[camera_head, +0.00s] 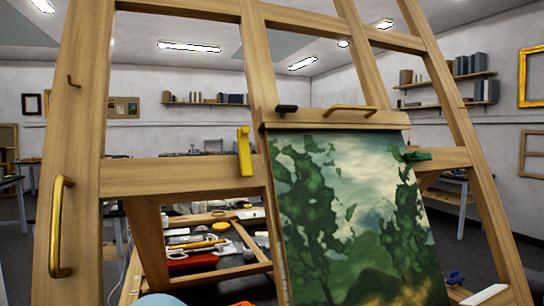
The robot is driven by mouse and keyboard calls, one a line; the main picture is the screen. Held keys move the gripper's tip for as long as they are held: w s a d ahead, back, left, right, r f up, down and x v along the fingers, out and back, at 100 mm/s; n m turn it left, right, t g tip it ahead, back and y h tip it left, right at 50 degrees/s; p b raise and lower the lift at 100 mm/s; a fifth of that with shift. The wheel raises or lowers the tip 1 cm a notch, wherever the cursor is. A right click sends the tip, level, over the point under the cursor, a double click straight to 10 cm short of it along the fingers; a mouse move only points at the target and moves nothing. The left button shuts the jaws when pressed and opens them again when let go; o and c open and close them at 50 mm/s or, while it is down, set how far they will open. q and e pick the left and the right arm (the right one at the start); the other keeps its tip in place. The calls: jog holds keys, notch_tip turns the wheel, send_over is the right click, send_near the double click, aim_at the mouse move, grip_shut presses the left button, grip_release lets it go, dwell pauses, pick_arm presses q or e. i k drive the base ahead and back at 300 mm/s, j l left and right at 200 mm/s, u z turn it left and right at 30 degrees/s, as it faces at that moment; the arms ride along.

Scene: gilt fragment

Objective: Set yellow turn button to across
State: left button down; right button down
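The yellow turn button (244,152) is a small bar on the wooden easel frame (180,176), at the right end of the left crossbar, just left of the painting. It stands upright, its long side running up and down, and its top rises above the crossbar. The painting (350,220), a green landscape, sits right of it. A green turn button (416,156) lies roughly level at the painting's right edge. A black one (286,109) lies roughly level at its top left. Neither of my grippers shows.
A brass handle (58,226) is on the left post and another (350,108) on the bar above the painting. A blue piece (455,278) is low right. Behind the frame, a dark table (205,262) holds tools. Rounded blue and orange shapes cut the bottom edge.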

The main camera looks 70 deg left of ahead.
aim_at(246, 170)
jog(key=u, duration=2.45)
